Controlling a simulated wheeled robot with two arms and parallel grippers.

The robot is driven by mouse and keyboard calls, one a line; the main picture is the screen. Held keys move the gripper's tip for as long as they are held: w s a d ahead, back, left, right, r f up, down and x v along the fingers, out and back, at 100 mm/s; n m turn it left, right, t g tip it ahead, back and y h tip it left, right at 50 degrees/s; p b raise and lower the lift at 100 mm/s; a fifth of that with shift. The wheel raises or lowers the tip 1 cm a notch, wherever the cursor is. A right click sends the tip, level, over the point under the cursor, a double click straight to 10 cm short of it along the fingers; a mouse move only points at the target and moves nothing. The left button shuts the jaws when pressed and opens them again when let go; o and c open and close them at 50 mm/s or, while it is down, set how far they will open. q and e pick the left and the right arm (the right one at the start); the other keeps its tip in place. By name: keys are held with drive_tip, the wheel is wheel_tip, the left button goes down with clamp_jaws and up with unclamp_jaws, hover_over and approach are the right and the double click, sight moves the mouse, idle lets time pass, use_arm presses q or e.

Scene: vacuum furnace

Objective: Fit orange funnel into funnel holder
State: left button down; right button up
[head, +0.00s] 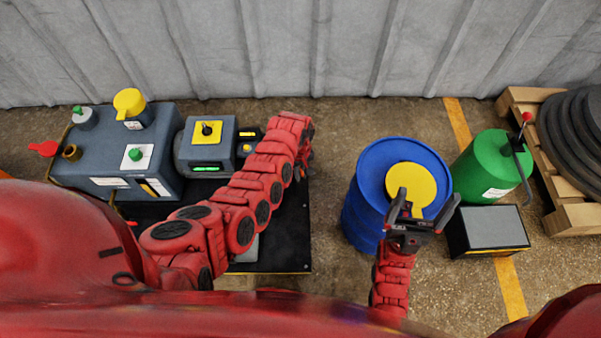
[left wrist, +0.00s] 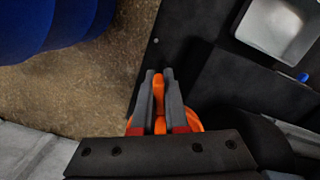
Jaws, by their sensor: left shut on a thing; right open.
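My left gripper (left wrist: 160,80) is shut on the orange funnel (left wrist: 159,92) in the left wrist view. A narrow orange part of it sits between the fingers, and its rounded edge shows behind them, mostly hidden by the gripper body. The held funnel is over the edge of a black platform (left wrist: 170,40). In the head view my left arm reaches over this platform; its fingers and the funnel cannot be made out there. My right gripper (head: 420,212) is open and empty in front of the blue drum. I cannot identify the funnel holder in either view.
A blue drum (head: 355,215) with a yellow disc (head: 410,183) stands right of centre. A green drum (head: 488,170), a grey-topped box (head: 490,226) and a pallet (head: 565,215) are further right. The pump machine (head: 110,165) is at left. Floor between platform and drum is clear.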

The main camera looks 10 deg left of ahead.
use_arm(q)
drive_tip(key=shift+f, duration=0.25)
idle(0.6)
drive_tip(key=c, duration=0.9)
unclamp_jaws()
drive_tip(key=shift+o, duration=0.2)
wheel_tip(320, 180, up, 17)
drive_tip(key=p, duration=0.5)
drive_tip(key=shift+w+a+r, duration=0.2)
drive_tip(key=shift+w+a, duration=0.1)
drive_tip(key=shift+w, duration=0.15)
